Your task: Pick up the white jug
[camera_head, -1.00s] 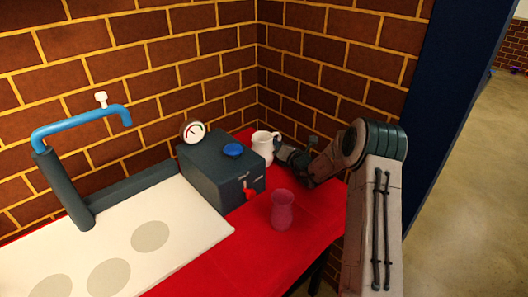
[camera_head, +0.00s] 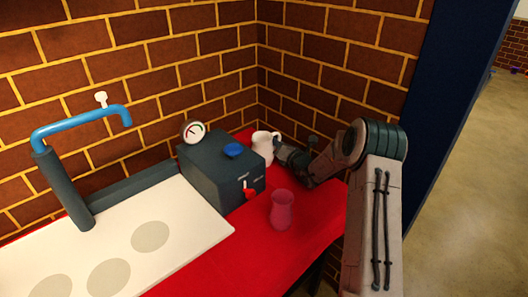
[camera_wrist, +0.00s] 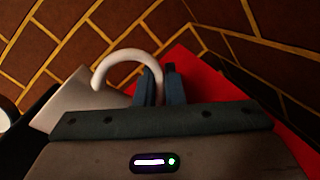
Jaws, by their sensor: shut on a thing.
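The white jug (camera_head: 263,146) stands upright on the red table at the back right, beside the dark box.
A dark box (camera_head: 215,175) with a gauge (camera_head: 193,131), blue cap and red lever stands left of the jug. A pink translucent vase (camera_head: 281,210) stands in front. A white board (camera_head: 185,215) and blue-topped tap (camera_head: 80,118) are at left. Brick walls close in behind.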

